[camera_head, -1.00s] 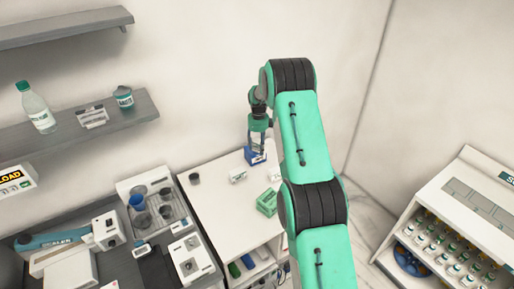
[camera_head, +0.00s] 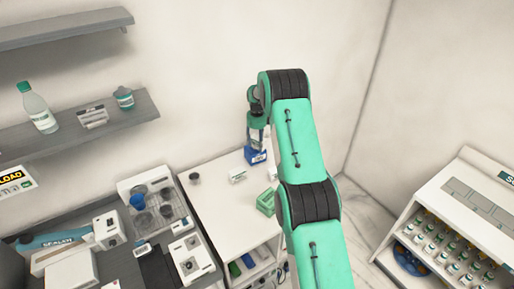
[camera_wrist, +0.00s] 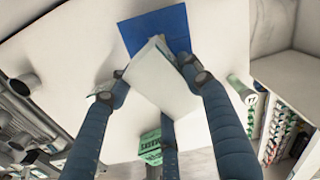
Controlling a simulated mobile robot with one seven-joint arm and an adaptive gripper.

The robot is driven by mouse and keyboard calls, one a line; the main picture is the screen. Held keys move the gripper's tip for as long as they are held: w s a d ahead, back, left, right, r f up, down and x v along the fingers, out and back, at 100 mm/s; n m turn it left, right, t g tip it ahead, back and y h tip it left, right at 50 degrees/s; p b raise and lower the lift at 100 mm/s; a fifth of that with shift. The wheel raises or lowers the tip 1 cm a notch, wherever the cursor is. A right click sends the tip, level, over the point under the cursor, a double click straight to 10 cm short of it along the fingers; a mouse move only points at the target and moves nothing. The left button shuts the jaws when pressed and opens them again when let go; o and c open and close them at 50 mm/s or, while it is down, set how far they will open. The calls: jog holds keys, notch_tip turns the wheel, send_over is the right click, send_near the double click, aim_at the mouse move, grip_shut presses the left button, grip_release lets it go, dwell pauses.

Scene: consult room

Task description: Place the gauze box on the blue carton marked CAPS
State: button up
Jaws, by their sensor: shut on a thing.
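The gauze box (camera_wrist: 158,78) is a white box between the fingers of my gripper (camera_wrist: 160,77) in the wrist view. My gripper is shut on it. The blue carton (camera_wrist: 165,30) shows behind and beyond the white box, which covers part of it. In the head view the blue carton (camera_head: 255,157) stands on the white table near the wall, with my gripper (camera_head: 257,143) right above it. The held box is hard to make out there. I cannot tell whether it touches the carton.
On the white table (camera_head: 215,212) are a small white box (camera_head: 237,175), a green box (camera_head: 266,202) and a dark cup (camera_head: 194,178). A counter with devices stands at left, shelves hang above it, and a vial cabinet (camera_head: 450,230) stands at right.

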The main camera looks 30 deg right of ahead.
aim_at(257, 147)
jog(key=shift+f, duration=1.35)
jog(key=shift+f, duration=0.1)
jog(key=o, duration=1.2)
jog(key=shift+c, duration=0.2)
notch_tip(257, 147, up, 12)
jog(key=shift+r+b, duration=0.1)
jog(key=shift+b, duration=0.25)
jog(key=shift+r, duration=0.1)
